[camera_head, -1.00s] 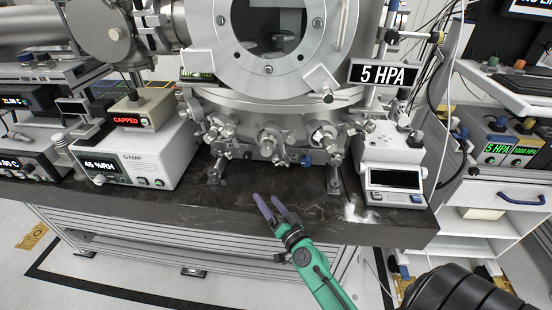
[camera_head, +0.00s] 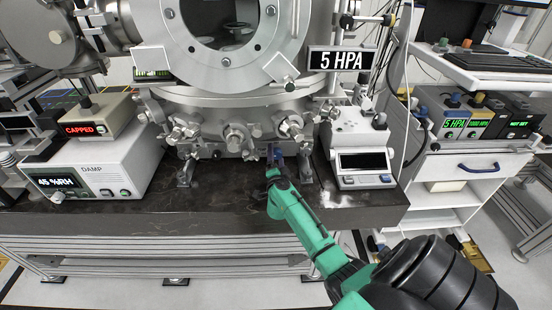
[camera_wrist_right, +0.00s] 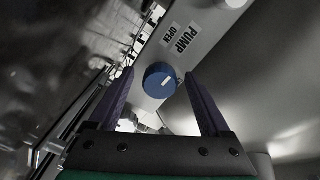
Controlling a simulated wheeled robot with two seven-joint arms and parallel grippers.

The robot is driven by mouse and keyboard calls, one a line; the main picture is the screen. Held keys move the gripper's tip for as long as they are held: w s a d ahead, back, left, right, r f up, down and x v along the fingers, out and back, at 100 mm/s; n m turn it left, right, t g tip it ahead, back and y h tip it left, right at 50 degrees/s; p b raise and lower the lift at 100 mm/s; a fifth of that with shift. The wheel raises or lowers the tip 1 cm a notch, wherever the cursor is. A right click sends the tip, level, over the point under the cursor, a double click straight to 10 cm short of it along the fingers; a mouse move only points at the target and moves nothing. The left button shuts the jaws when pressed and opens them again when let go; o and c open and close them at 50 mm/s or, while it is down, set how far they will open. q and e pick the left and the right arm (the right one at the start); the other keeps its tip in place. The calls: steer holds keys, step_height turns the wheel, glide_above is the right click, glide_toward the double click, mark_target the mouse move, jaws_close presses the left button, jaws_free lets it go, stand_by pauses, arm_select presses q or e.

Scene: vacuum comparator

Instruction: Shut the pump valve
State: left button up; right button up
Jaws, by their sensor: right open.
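The pump valve's round blue knob (camera_wrist_right: 160,80) shows in the right wrist view, with a pale pointer mark on it. It sits on a grey panel with a label (camera_wrist_right: 179,40) reading PUMP and OPEN. My right gripper (camera_wrist_right: 160,88) is open, with one purple finger on each side of the knob in that view; I cannot tell whether the fingers touch it. In the head view the right gripper (camera_head: 274,153) is at the base of the steel vacuum chamber (camera_head: 240,100) and hides the knob. My left gripper is not in view.
A sign (camera_head: 341,60) reads 5 HPA. A white instrument (camera_head: 361,160) stands right of the gripper, and the DAMP box (camera_head: 100,175) stands to the left. Steel fittings (camera_head: 237,138) jut out beside the gripper. The dark bench front (camera_head: 150,215) is clear.

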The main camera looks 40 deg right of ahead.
steer(key=shift+w+d, duration=0.2)
jaws_close()
steer(key=shift+r+m, duration=0.1)
steer(key=shift+m, duration=0.3)
steer(key=m+p, duration=0.1)
steer(key=m, duration=0.1)
steer(key=shift+a+m, duration=0.1)
steer(key=shift+m, duration=0.2)
steer(key=m, duration=0.4)
steer(key=shift+m, duration=0.3)
steer(key=m, duration=0.9)
steer(key=shift+m, duration=0.3)
